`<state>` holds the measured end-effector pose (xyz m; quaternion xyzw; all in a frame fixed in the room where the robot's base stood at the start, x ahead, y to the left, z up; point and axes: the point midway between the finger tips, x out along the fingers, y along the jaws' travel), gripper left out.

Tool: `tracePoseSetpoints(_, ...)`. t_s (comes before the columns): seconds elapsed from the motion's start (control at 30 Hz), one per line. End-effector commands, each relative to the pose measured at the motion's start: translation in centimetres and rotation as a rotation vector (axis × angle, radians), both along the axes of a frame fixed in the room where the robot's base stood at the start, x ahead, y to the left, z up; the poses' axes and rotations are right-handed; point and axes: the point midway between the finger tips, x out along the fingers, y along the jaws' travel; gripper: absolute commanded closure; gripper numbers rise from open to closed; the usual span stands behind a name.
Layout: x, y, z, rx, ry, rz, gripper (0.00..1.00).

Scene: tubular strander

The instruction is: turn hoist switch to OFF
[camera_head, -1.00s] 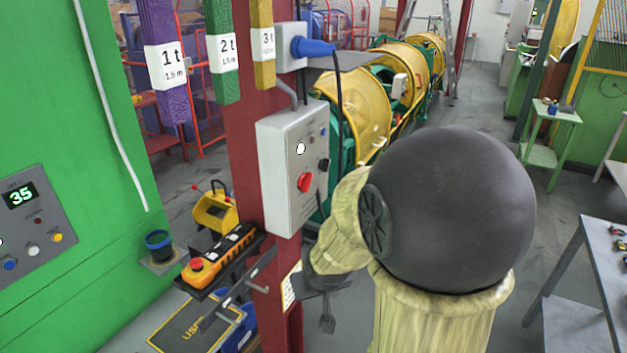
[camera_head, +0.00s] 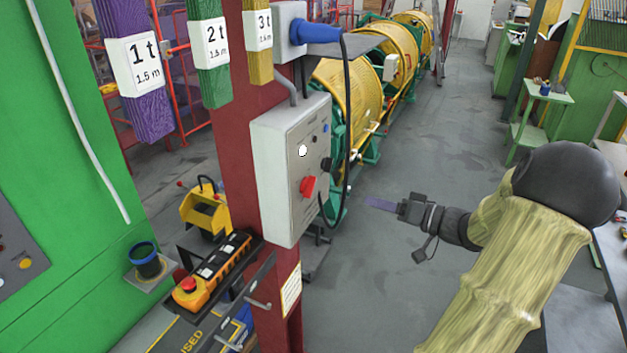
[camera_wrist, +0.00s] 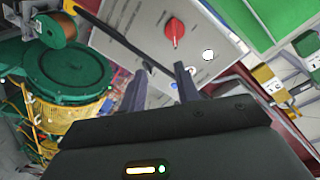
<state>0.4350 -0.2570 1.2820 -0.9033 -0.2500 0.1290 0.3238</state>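The hoist switch is a red rotary knob (camera_head: 307,186) on the front of a grey control box (camera_head: 270,150) fixed to a dark red post. In the wrist view the red knob (camera_wrist: 174,29) is near the top centre, beyond my fingers, with its pale mark line pointing roughly down. My gripper (camera_head: 372,203) is right of the box in the head view, pointing left, apart from the knob. In the wrist view my gripper (camera_wrist: 160,85) shows two separated fingers with nothing between them. Any lettering around the knob is too small to read.
A black cable hangs from the blue plug (camera_head: 316,33) past the box's right side. An orange pendant control (camera_head: 212,270) rests on a shelf below left. Labelled slings (camera_head: 209,45) hang above left. The yellow-caged strander (camera_head: 348,88) stands behind; open floor lies to the right.

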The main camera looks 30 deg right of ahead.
Motion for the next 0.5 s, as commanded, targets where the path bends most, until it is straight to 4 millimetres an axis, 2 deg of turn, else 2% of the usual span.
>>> tracePoseSetpoints(0.03,-1.5,-0.7,0.2,0.038,-0.008,0.026,0.68)
tracePoseSetpoints(0.17,-3.6,-1.0,0.6,0.097,-0.014,0.084,0.68)
tracePoseSetpoints(0.5,-3.9,-1.0,0.7,0.106,-0.014,0.095,0.68)
